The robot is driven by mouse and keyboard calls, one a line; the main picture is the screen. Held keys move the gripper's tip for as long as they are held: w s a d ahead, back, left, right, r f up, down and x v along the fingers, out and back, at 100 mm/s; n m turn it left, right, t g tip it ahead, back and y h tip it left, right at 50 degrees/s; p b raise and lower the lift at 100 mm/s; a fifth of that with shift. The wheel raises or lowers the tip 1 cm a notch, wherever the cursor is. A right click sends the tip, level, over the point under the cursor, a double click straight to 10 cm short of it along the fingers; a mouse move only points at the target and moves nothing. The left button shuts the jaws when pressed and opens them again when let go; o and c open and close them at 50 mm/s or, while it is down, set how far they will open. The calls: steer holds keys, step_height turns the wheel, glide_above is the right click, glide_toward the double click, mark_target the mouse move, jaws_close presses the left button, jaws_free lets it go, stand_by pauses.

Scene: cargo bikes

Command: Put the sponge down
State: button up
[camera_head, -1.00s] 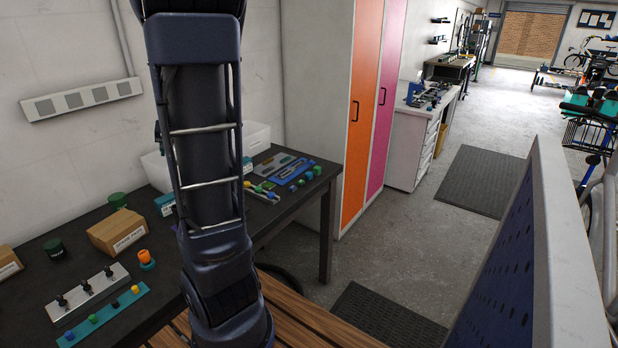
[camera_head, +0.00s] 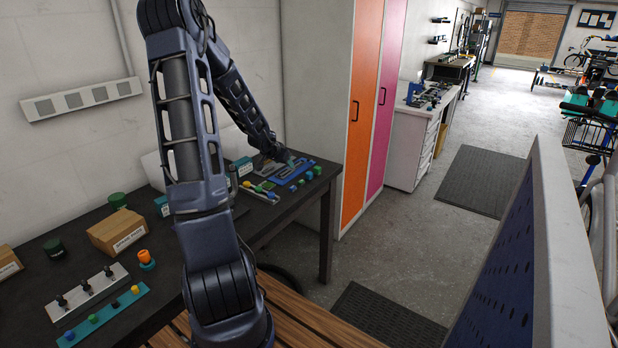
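My gripper (camera_head: 287,160) is at the far end of my arm, low over the back right part of the dark workbench (camera_head: 262,226). It is close to a blue tray (camera_head: 308,168) that holds tools. A small teal-green patch shows at the gripper's tip; I cannot tell whether it is a sponge. The fingers are too small and dark to tell whether they are open or shut. No sponge can be made out for certain elsewhere.
A cardboard box (camera_head: 117,231), an orange-topped piece (camera_head: 146,258) and a white peg strip (camera_head: 88,294) stand on the left of the bench. An orange locker door (camera_head: 361,110) rises just beyond the bench's right end.

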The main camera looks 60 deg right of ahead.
steer(key=m+g+h, duration=0.1)
steer(key=g, duration=0.1)
glide_toward(308, 173)
steer(key=shift+x, duration=5.25)
steer(key=c, duration=1.1)
steer(key=shift+r, duration=0.1)
step_height(308, 173, up, 20)
steer(key=shift+f, duration=0.1)
